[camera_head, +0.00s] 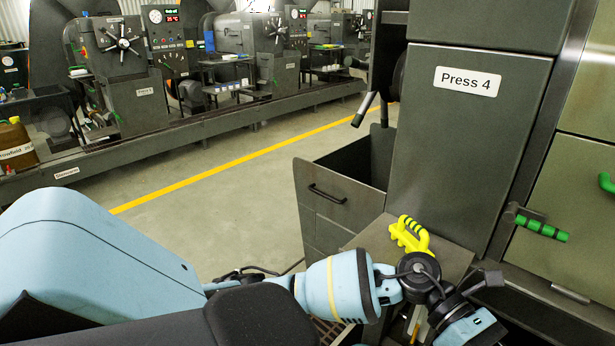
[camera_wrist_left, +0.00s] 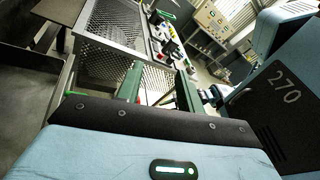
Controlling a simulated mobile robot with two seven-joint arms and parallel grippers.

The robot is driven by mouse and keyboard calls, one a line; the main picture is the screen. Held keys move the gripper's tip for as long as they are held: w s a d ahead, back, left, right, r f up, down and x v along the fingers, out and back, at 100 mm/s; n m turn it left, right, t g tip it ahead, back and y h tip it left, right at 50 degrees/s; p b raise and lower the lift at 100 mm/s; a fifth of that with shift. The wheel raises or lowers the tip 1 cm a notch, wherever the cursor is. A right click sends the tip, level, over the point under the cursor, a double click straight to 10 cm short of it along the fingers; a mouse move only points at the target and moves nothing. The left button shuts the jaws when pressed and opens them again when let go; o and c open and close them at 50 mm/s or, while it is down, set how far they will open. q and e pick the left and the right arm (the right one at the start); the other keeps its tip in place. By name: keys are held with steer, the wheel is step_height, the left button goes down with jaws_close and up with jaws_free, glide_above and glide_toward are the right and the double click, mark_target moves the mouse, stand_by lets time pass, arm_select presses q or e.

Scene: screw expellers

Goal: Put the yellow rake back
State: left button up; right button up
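The rake is not seen in that view. My right gripper is not in view.
An open dark bin (camera_head: 340,195) with a handle stands left of the ledge. A green-handled lever (camera_head: 540,228) sticks out at the right. More presses line the far side beyond a yellow floor line (camera_head: 245,158). A perforated metal guard (camera_wrist_left: 115,35) lies beyond the left fingers.

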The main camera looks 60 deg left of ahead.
arm_select(q)
steer(key=s+a+f+n+t+y, duration=0.3)
steer(key=f+n+t, duration=0.55)
steer(key=n, duration=0.95)
steer(key=s+a+f+n+t+y, duration=0.3)
steer(key=f+n+t, duration=0.55)
steer(key=n, duration=0.95)
steer(key=s+a+f+n+g+y, duration=0.4)
steer(key=s+f+n, duration=0.2)
steer(key=s+f, duration=0.3)
steer(key=s+a+f+n+g+y, duration=0.3)
steer(key=s+f+n, duration=0.3)
steer(key=s+f, duration=0.3)
steer(key=s+a+y, duration=0.1)
steer(key=s, duration=0.3)
steer(key=shift+n+g, duration=0.4)
